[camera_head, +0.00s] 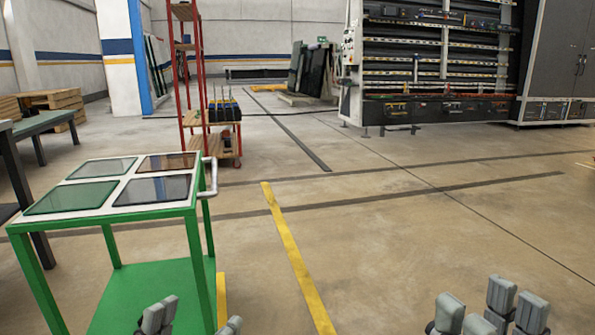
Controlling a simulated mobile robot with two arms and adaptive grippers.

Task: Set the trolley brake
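A green-framed trolley (190,228) stands at the left, close to me. Its white top (118,183) carries several flat glass panels, and a white handle (211,176) sticks out from its right side. Its lower green shelf (150,290) is partly visible. Its wheels and any brake are outside the view. My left gripper (194,318) shows only its fingertips at the bottom edge, in front of the lower shelf, with a gap between them. My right gripper (488,311) is at the bottom right, fingers up and apart, empty, over bare floor and well right of the trolley.
A red wheeled rack (202,90) stands behind the trolley. A dark table (45,122) is at the left edge. A large machine (440,70) stands at the back right. A yellow line (295,255) runs along the floor. The middle and right floor is clear.

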